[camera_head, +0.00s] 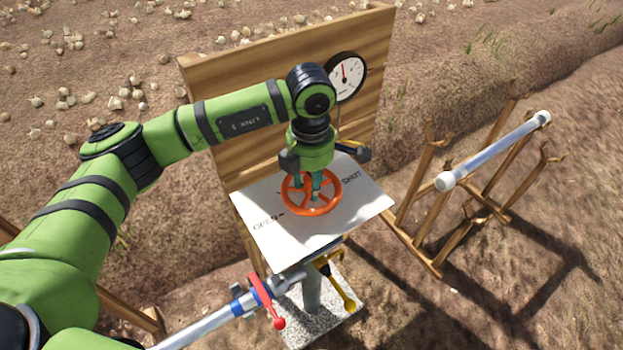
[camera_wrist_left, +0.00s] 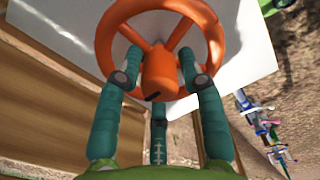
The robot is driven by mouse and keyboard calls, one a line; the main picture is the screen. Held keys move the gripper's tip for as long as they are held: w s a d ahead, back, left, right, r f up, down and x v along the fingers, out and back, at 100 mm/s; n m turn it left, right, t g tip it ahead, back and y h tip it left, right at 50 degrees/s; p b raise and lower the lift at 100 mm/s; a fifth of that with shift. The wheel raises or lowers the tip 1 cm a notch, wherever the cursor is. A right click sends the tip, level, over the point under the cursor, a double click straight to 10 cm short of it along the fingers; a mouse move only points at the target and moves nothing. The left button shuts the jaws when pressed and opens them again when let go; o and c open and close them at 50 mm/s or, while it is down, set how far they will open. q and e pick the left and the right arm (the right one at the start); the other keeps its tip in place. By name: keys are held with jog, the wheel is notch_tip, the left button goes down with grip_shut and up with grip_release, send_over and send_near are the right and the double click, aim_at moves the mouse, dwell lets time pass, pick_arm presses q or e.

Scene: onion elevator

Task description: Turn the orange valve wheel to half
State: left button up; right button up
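The orange valve wheel (camera_head: 318,209) lies over a white plate (camera_head: 272,222) marked OPEN on the left and SHUT on the right. My left gripper (camera_head: 306,186) is above the wheel, its fingers pointing down into it. In the left wrist view the wheel (camera_wrist_left: 216,38) shows its rim, spokes and hub. The wheel's turn position is hard to read. My right gripper is not visible.
A round gauge (camera_head: 345,76) with a red needle hangs on the wooden board (camera_head: 235,75) behind the wheel. A red lever (camera_head: 266,302) and a yellow lever (camera_head: 338,288) sit below the plate. A wooden rack (camera_head: 437,225) holds a silver pipe (camera_head: 495,150) at right.

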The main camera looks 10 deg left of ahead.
aim_at(310, 177)
pick_arm(q)
jog(key=shift+r, duration=0.25)
notch_tip(310, 177, up, 12)
jog(key=shift+f, duration=0.25)
dwell(0.3)
dwell(0.3)
